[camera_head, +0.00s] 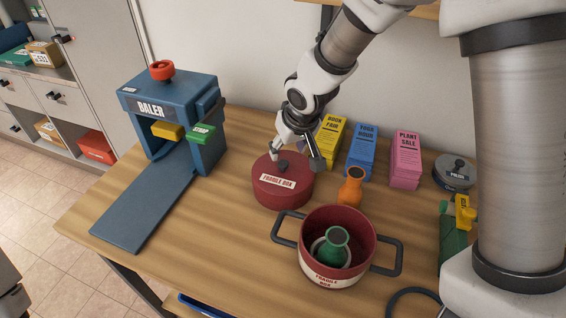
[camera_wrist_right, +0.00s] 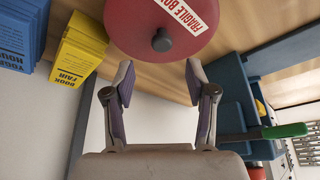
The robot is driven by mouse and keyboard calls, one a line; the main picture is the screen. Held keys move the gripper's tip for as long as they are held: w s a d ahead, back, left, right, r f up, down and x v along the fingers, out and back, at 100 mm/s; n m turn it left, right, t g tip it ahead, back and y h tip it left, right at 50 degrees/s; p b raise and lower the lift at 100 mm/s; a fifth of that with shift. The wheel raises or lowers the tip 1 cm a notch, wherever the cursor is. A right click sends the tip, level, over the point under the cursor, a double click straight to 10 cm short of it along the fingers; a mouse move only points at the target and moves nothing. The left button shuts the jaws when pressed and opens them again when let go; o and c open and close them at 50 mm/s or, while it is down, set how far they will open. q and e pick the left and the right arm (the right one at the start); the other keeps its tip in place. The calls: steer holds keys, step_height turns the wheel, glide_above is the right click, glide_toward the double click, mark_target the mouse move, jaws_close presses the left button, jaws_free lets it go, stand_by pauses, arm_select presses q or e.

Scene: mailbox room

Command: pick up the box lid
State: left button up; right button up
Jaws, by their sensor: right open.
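The box lid (camera_head: 283,187) is a round red lid with a dark knob (camera_head: 283,164) and a white "FRAGILE BOX" label, lying on the wooden table. It also shows in the right wrist view (camera_wrist_right: 130,22), its knob (camera_wrist_right: 162,40) in front of the fingers. My right gripper (camera_head: 297,157) is open and empty, just above the lid near its knob; its spread fingers also show in the wrist view (camera_wrist_right: 158,78). The red fragile box (camera_head: 332,276) stands open to the lower right, with dark side handles and a green vase (camera_head: 335,243) inside. My left gripper is not in view.
A blue baler (camera_head: 170,105) stands left of the lid. Yellow (camera_head: 329,135), blue (camera_head: 361,153) and pink (camera_head: 405,160) flyer stacks stand along the wall. An orange vase (camera_head: 351,187) is close right of the lid. Table to the lid's lower left is bare.

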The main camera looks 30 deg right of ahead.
mark_target(284, 163)
steer(key=shift+s+a+f, duration=0.2)
steer(key=shift+a+f, duration=0.15)
steer(key=shift+f, duration=0.1)
steer(key=shift+a+f, duration=0.15)
steer(key=shift+f, duration=0.15)
steer(key=x, duration=0.1)
steer(key=b+x, duration=0.1)
steer(key=x, duration=0.1)
steer(key=d+x, duration=0.1)
steer(key=x, duration=0.1)
steer(key=shift+w+r, duration=0.1)
steer(key=shift+w, duration=0.25)
steer(key=shift+s+a+r, duration=0.25)
steer(key=shift+s, duration=0.05)
steer(key=shift+c, duration=1.4)
jaws_close()
